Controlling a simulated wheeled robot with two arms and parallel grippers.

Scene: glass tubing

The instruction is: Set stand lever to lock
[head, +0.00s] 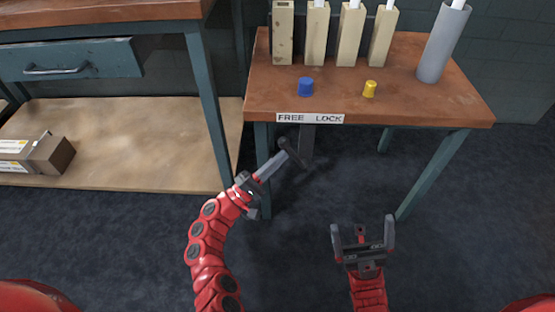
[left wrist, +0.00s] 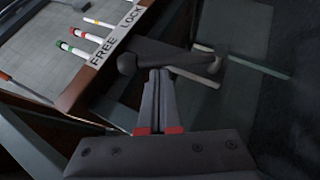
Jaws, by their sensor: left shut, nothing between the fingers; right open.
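The stand (head: 400,100) is a wooden-topped table with a white FREE / LOCK label (head: 310,118) on its front edge, FREE at left, LOCK at right. Below the label is the dark lever (head: 306,148), with a crossbar handle at its lower front. I cannot tell its exact setting. My left gripper (head: 285,156) is shut and empty, its tips at the handle. In the left wrist view the dark handle bar (left wrist: 170,55) lies across just beyond the fingertips (left wrist: 159,74); contact is unclear. My right gripper (head: 362,232) is open and empty, in front of the stand at lower right.
On the stand are a blue cap (head: 306,87), a yellow cap (head: 370,89), several beige holders (head: 348,38) and a grey cylinder (head: 443,45). A workbench with a drawer (head: 70,60) and a low shelf (head: 130,140) stands left. Stand legs (head: 432,172) flank open floor.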

